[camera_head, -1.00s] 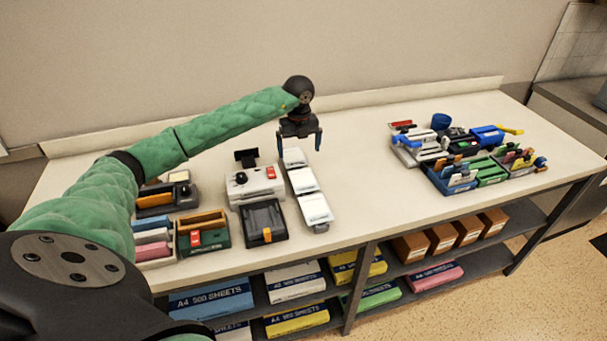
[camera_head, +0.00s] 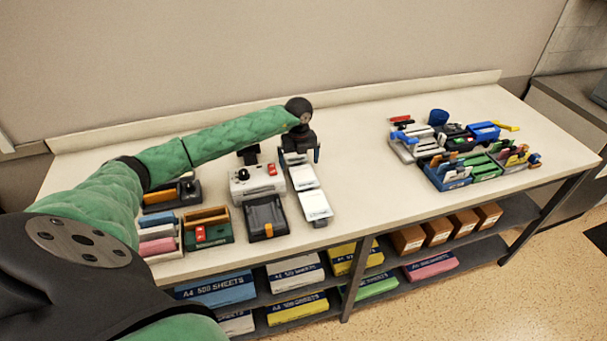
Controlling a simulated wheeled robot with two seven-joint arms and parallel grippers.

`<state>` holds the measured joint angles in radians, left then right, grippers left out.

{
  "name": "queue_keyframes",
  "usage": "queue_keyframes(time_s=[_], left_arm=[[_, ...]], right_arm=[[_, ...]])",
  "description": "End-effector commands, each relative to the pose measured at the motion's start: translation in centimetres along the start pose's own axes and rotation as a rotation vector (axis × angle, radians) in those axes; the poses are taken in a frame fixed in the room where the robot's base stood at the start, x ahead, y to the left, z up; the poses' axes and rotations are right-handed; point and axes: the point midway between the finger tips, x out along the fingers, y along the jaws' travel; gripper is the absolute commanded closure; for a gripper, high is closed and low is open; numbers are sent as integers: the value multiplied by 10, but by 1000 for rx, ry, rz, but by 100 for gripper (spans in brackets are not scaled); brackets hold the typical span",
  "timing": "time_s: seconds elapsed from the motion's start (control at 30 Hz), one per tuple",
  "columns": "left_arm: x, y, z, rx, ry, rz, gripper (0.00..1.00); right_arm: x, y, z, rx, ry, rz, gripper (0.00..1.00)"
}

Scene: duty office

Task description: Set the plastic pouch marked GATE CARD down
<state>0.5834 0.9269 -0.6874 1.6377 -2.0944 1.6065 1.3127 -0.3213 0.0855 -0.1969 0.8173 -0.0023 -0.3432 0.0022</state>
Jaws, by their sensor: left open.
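My left gripper (camera_head: 300,156) is open, its fingers pointing down over the far end of a narrow grey tray. White flat pieces lie along this tray, one in the middle (camera_head: 303,177) and one at the near end (camera_head: 315,205). The wrist hides the tray's far end, so I cannot tell what lies between or under the fingers. I cannot read GATE CARD on anything, so I cannot tell which piece is the pouch. My right gripper is not in view.
Left of the tray stand a white device (camera_head: 257,183), a black tray (camera_head: 266,218) with an orange tab, and a green wooden-edged box (camera_head: 207,228). Coloured organisers (camera_head: 447,176) crowd the right side. The table (camera_head: 365,150) between is bare.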

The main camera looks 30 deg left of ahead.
Motion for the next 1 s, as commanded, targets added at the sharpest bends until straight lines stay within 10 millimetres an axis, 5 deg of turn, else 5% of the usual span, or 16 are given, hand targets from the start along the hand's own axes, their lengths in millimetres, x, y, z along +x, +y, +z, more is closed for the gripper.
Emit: queue_keyframes(time_s=[1.0], left_arm=[[6,0,0,0,0,0,2]], right_arm=[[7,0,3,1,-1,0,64]])
